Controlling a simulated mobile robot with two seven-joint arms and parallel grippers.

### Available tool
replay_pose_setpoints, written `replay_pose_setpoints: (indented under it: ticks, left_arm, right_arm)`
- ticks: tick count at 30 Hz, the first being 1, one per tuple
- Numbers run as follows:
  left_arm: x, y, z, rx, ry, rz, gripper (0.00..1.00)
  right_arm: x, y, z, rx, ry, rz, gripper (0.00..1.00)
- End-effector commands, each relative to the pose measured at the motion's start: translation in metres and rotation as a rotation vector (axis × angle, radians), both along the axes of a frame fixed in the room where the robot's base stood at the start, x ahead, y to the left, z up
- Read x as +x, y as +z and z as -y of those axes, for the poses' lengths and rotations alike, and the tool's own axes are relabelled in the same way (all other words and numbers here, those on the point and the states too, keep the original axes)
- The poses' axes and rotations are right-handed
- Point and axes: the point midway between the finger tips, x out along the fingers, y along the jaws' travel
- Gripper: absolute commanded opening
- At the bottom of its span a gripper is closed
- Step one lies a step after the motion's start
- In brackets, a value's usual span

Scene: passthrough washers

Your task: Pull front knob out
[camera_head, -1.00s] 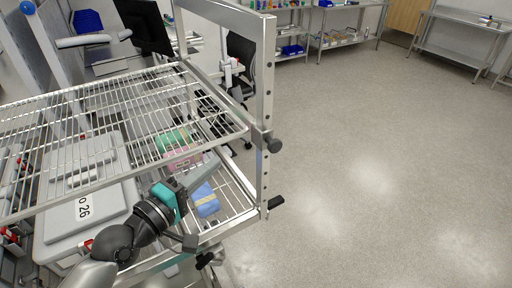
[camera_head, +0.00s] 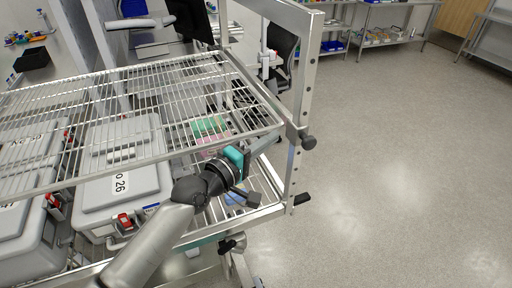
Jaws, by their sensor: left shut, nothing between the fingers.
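A black round knob (camera_head: 308,142) sticks out from the side of the metal upright post (camera_head: 298,125), at the corner of the upper wire shelf. A lower black knob or handle (camera_head: 302,199) is on the same post, and another black knob (camera_head: 232,243) is under the lower shelf's front edge. I cannot tell which is the front knob. My left gripper (camera_head: 264,146), with a teal body, is between the upper and lower shelves, left of the post. It is shut and empty, apart from the knobs. My right gripper is not in view.
The upper wire shelf (camera_head: 130,110) lies just above my left arm. Grey lidded cases (camera_head: 122,180) and a blue item (camera_head: 238,196) sit on the lower shelf. The floor (camera_head: 400,180) right of the rack is clear. Tables with supplies stand at the back.

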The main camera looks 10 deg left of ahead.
Motion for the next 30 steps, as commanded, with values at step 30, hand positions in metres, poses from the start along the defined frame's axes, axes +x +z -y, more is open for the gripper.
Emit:
replay_pose_setpoints:
  ticks: [30]
  left_arm:
    - [0.0, -0.004, 0.051, -0.001, -0.001, -0.002, 0.0]
  right_arm:
    - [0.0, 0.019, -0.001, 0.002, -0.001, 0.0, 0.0]
